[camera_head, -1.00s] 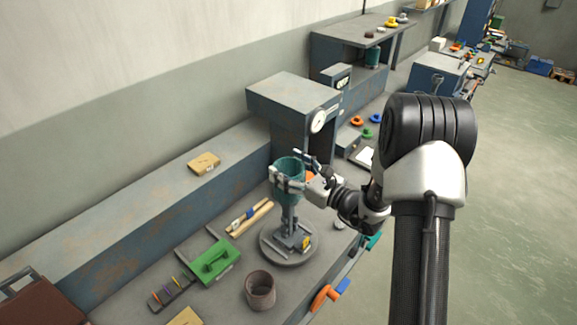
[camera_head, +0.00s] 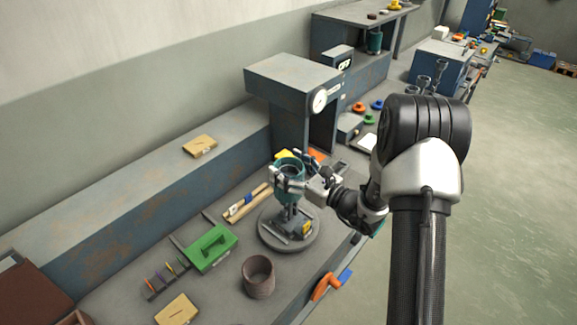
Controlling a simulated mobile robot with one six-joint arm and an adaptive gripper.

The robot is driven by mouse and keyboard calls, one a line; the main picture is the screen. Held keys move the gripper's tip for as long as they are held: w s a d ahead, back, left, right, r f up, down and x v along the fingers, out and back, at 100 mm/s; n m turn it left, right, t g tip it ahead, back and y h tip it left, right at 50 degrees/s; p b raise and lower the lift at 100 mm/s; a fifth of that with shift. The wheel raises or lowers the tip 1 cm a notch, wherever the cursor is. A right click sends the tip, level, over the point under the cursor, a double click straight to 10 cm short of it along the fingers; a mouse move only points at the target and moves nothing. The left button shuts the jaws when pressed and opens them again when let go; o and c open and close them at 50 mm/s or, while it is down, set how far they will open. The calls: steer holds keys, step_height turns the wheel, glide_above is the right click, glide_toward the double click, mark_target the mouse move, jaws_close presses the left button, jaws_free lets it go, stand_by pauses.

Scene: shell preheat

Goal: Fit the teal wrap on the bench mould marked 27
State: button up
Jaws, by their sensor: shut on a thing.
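The teal wrap (camera_head: 289,194) is an open-topped sleeve, roughly upright. My gripper (camera_head: 290,181) is shut on it, its fingers on the upper part of its sides. The wrap is over the grey mould stand (camera_head: 291,214), which rises from a round grey base (camera_head: 270,237) on the bench. A yellow tag (camera_head: 307,228) is on the stand; its number is too small to read. A grey round shape shows inside the wrap's mouth. The wrap appears to surround the stand's upper part, but I cannot tell how fully it is seated.
A brown cup (camera_head: 258,278) stands in front of the base. A green case (camera_head: 211,250) and wooden-handled tools (camera_head: 246,203) lie to the left. A blue-grey press with a gauge (camera_head: 319,100) stands close behind my gripper. Another teal sleeve (camera_head: 374,42) is at the far bench.

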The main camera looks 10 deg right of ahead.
mark_target(289, 197)
steer(key=shift+f+b, duration=4.75)
steer(key=shift+f, duration=1.4)
steer(key=o, duration=1.3)
steer(key=shift+c, duration=0.2)
steer(key=v, duration=1.2)
